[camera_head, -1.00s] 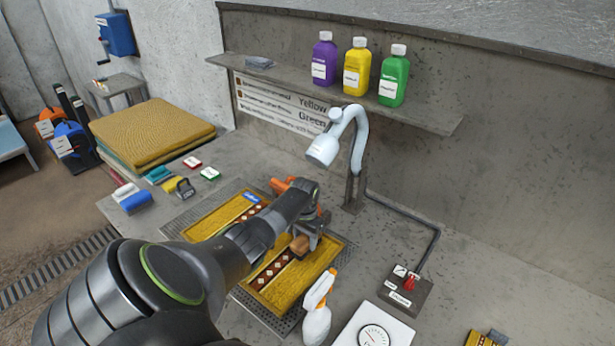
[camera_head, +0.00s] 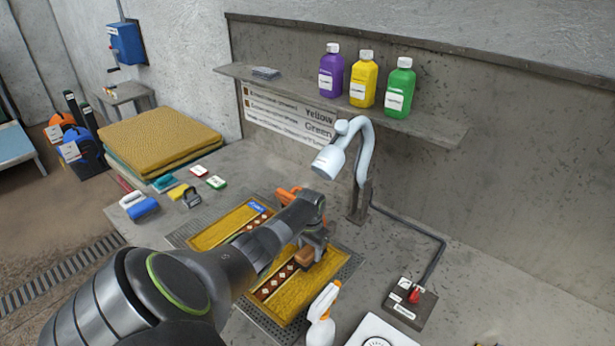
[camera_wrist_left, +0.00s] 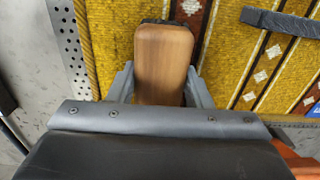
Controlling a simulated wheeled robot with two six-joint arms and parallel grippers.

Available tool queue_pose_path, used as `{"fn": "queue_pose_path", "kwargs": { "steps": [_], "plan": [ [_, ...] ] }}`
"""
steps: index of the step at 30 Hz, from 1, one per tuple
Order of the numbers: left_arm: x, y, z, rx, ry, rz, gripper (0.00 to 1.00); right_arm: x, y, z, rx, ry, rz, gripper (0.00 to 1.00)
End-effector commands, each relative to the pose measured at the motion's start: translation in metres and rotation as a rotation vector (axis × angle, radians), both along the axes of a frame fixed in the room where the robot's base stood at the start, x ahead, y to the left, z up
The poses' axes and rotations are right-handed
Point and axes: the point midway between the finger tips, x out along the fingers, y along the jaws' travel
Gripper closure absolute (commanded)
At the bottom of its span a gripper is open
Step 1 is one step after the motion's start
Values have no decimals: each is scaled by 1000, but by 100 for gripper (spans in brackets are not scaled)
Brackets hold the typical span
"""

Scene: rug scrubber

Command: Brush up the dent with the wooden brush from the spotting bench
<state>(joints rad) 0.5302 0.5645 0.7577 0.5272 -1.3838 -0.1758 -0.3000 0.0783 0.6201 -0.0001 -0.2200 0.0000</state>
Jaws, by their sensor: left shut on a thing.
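My left gripper (camera_head: 312,243) is shut on the wooden brush (camera_head: 304,257), over the yellow patterned rug (camera_head: 290,300) on the bench. In the left wrist view the brush's brown wooden back (camera_wrist_left: 162,60) sits between the two grey fingers (camera_wrist_left: 160,85), with a dark edge at its far end. The brush is at or just above the rug; I cannot tell if it touches. The rug has a dark red band with white diamonds and a blue label (camera_head: 257,208). The dent itself is not discernible. My right gripper is not in view.
A spray bottle (camera_head: 322,318) stands close to the rug's front right. A white lamp (camera_head: 331,160) on a bent arm rises behind it. A control box (camera_head: 409,304) lies right. Several bottles stand on the shelf (camera_head: 435,130). Folded rugs (camera_head: 160,135) lie back left.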

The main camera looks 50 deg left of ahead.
Motion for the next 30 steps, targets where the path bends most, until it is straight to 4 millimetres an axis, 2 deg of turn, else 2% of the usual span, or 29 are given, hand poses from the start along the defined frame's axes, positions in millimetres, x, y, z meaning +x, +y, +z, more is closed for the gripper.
{"fn": "queue_pose_path", "kwargs": {
  "steps": [30],
  "plan": [
    [2,-37,-4,-5,3,-1,75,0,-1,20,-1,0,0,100]
  ]
}}
